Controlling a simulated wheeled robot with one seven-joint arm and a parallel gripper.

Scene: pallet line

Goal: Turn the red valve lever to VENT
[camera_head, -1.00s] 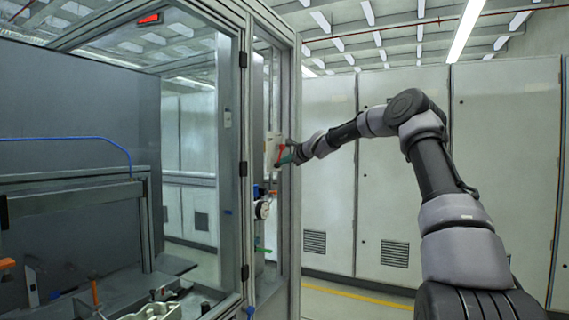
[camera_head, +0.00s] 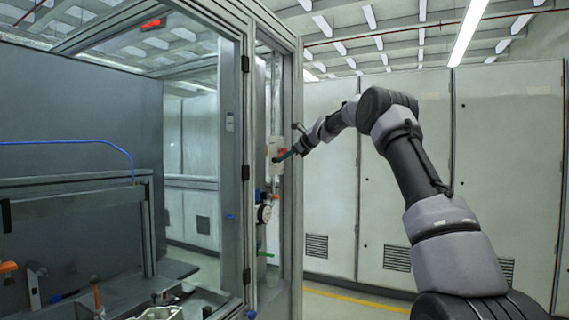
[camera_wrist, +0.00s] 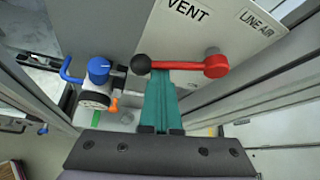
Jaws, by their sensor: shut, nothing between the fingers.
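The red valve lever (camera_wrist: 190,67) shows in the wrist view. Its round pivot end is at the right and its black ball knob (camera_wrist: 140,64) at the left, so it lies roughly crosswise below the VENT label (camera_wrist: 188,12). A LINE AIR label (camera_wrist: 262,24) is up and to the right. My gripper (camera_wrist: 160,76) has its teal fingers shut and empty, tips at the lever's lower side between knob and pivot; contact cannot be told. In the head view my gripper (camera_head: 278,158) is at the valve panel, and only a bit of red shows behind it.
A regulator with a blue knob (camera_wrist: 99,68) and round gauge stands left of the lever. The cabinet's frame post (camera_head: 290,200) rises close beside my arm. An orange part (camera_wrist: 114,104) is below the lever. Grey cabinets (camera_head: 405,170) stand behind.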

